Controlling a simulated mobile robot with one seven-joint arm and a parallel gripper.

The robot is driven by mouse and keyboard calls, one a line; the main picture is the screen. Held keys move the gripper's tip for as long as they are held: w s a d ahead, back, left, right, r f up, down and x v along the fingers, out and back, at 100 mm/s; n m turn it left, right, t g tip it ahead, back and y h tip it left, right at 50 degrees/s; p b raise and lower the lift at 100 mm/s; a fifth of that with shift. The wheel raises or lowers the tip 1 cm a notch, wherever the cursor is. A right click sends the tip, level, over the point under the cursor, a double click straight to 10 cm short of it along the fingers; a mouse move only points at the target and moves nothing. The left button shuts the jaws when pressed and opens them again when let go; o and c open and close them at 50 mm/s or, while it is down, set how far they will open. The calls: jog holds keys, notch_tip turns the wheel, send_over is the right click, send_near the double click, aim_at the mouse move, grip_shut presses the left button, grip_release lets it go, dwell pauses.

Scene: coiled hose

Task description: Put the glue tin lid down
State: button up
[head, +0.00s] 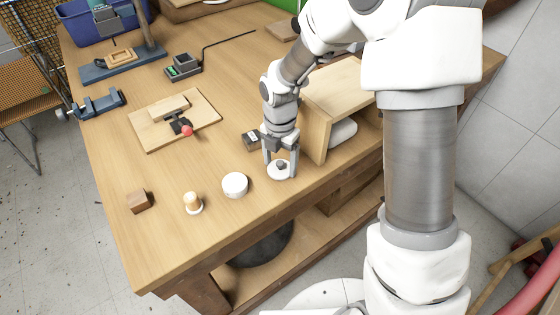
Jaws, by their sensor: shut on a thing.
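The glue tin lid (283,174) is a small white disc with a dark knob on top. My gripper (280,166) points down at the table's right-front part and is shut on the lid, with a finger on each side of the knob. The lid is level and at or very close to the table top; I cannot tell whether it touches. A short white round tin (235,185), probably the glue tin, stands on the table to the left of the lid. My fingers partly hide the lid.
A wooden open-fronted box (318,130) stands close right of my gripper, and a small dark box (252,139) close left. A glue brush or peg (193,203), a brown block (139,201) and a wooden board (150,130) lie further left. The table's front edge is near.

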aim_at(281, 162)
jog(key=shift+f, duration=0.2)
jog(key=o, duration=1.2)
jog(key=s+d+r+m+t+p, duration=0.15)
jog(key=r+m, duration=0.25)
jog(key=r, duration=0.5)
jog(key=s+d+r+m, duration=0.2)
jog(key=d+r+m, duration=0.1)
jog(key=r, duration=0.7)
jog(key=shift+s+d+r+m+t, duration=0.7)
jog(key=shift+s+d+r+m, duration=0.55)
jog(key=shift+s+m, duration=1.9)
jog(key=shift+s+d+r+m+t, duration=0.8)
jog(key=shift+s+d+m, duration=0.85)
jog(key=shift+m, duration=2.65)
jog(key=shift+s+d+r+m+t, duration=0.55)
jog(key=shift+s+d+r+m, duration=0.6)
jog(key=shift+s+m, duration=2.15)
jog(key=shift+w+r+m, duration=0.1)
jog(key=shift+w+m, duration=0.35)
jog(key=shift+w, duration=0.05)
